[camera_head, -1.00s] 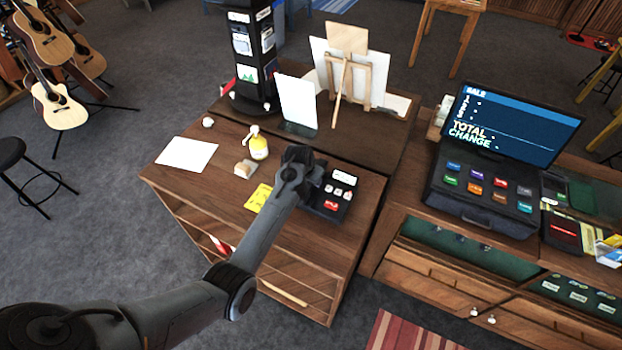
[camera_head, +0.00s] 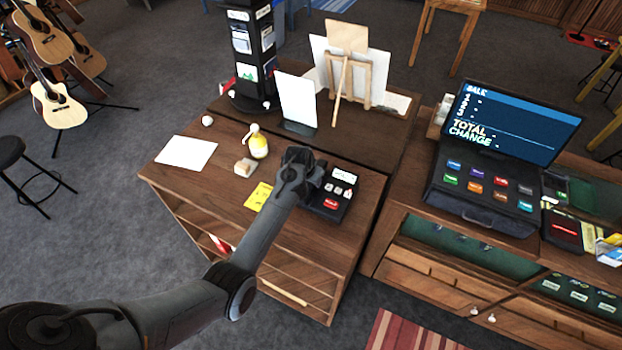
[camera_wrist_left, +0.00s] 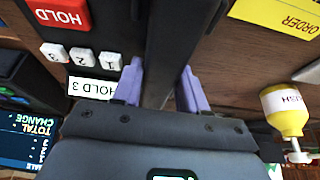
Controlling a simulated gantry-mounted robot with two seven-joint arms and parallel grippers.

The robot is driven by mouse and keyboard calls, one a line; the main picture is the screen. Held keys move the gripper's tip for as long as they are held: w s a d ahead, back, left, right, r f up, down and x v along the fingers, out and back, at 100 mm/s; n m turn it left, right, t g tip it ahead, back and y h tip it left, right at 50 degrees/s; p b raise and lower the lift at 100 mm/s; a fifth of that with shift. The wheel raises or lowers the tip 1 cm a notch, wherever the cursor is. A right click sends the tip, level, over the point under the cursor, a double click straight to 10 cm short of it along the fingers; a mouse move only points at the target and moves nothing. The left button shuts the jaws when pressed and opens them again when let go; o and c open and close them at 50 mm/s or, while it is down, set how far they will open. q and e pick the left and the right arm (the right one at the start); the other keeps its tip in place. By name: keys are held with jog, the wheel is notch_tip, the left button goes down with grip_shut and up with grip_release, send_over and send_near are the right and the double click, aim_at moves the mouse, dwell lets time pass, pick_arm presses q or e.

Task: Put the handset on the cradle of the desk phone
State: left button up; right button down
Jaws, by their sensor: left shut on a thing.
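The desk phone (camera_head: 334,201) stands on the wooden counter, dark, with a red HOLD key and small white keys. It also shows in the left wrist view (camera_wrist_left: 95,38). My left gripper (camera_wrist_left: 161,88) has its purple fingers shut on the dark handset (camera_wrist_left: 182,28), seen as a long dark bar beside the phone's keys. In the head view my left gripper (camera_head: 303,167) is over the left part of the phone and hides the handset and cradle. I cannot tell whether the handset touches the cradle. My right gripper is not in view.
A yellow order pad (camera_head: 258,196), a yellow-and-white bottle (camera_head: 256,145), a tan block (camera_head: 246,167) and white paper (camera_head: 186,152) lie left of the phone. A white upright panel (camera_head: 297,100) and small easel (camera_head: 346,85) stand behind. The cash register (camera_head: 485,190) is right.

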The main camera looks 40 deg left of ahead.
pick_arm(q)
jog(key=o, duration=1.3)
jog(key=shift+o, duration=0.2)
jog(key=b+v, duration=0.1)
jog(key=v, duration=0.8)
jog(key=shift+s+r, duration=0.15)
jog(key=shift+r, duration=0.2)
jog(key=shift+s+d+r, duration=0.1)
jog(key=shift+s+r, duration=0.15)
jog(key=shift+r, duration=0.1)
jog(key=s+d+f+m+p, duration=0.1)
jog(key=s+d, duration=0.4)
jog(key=s, duration=0.5)
jog(key=s+d+m+p, duration=0.1)
jog(key=s+d+m, duration=0.1)
jog(key=s+d, duration=0.4)
jog(key=s+d+f+m+h+p, duration=0.1)
jog(key=s+d, duration=0.4)
jog(key=s, duration=1)
jog(key=shift+d+f+m+g+p, duration=0.3)
jog(key=shift+g+p, duration=0.1)
